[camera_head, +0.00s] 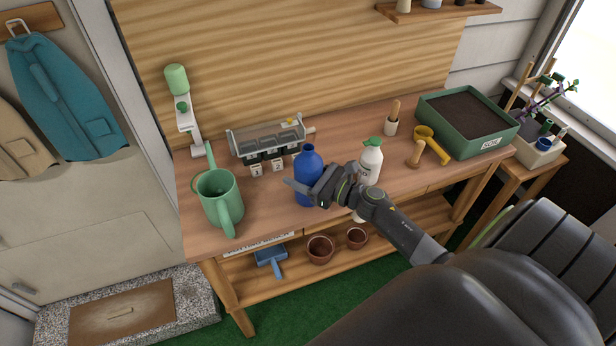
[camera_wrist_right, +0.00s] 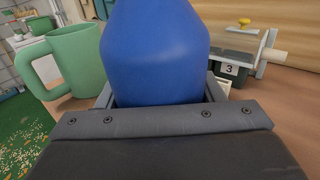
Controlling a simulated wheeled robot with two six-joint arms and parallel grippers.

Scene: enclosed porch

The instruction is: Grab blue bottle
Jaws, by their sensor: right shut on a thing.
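The blue bottle (camera_head: 308,166) is upright at the front middle of the wooden bench. It fills the middle of the right wrist view (camera_wrist_right: 155,50), between the two fingers. My right gripper (camera_head: 309,186) comes in from the right and is shut on the bottle's body. The gripper hides part of the bottle's front and lower side. Whether the bottle's base touches the bench is hard to tell. My left gripper shows in neither view.
A white bottle (camera_head: 370,162) stands just right of the blue bottle, close to my right wrist. A green watering can (camera_head: 219,197) is to the left. A numbered tray rack (camera_head: 266,142) stands behind. A green soil box (camera_head: 466,122) is at the right end.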

